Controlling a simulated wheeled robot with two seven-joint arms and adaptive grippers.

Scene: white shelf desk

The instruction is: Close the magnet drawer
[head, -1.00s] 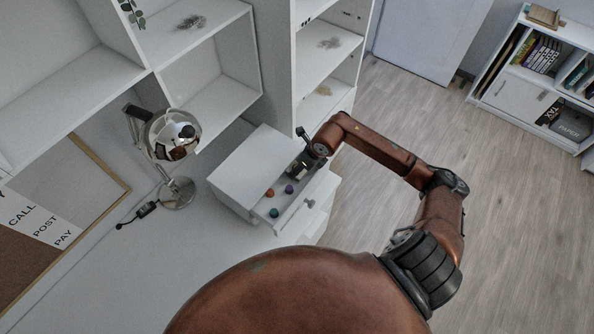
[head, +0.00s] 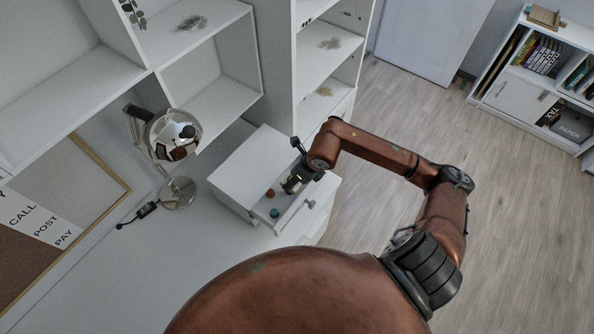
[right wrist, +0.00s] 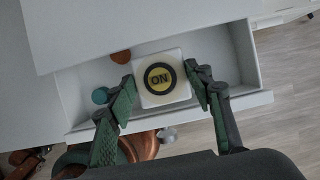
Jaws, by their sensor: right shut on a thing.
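The open drawer (head: 294,214) sticks out of the white drawer unit (head: 250,165) on the desk, with a round knob (head: 310,204) on its front. An orange magnet (head: 270,193) and a teal magnet (head: 274,213) lie inside. My right gripper (head: 290,186) is over the drawer. In the right wrist view, my right gripper (right wrist: 161,88) is shut on a white square block (right wrist: 145,98) with a round black-and-yellow "ON" face. I cannot tell whether the block touches the drawer floor. The purple magnet is hidden. My left gripper is not in view.
A desk lamp (head: 178,192) stands left of the drawer unit. White shelves (head: 328,55) rise behind it. The desk top (head: 160,265) is largely clear at the front. Open floor (head: 520,230) lies to the right.

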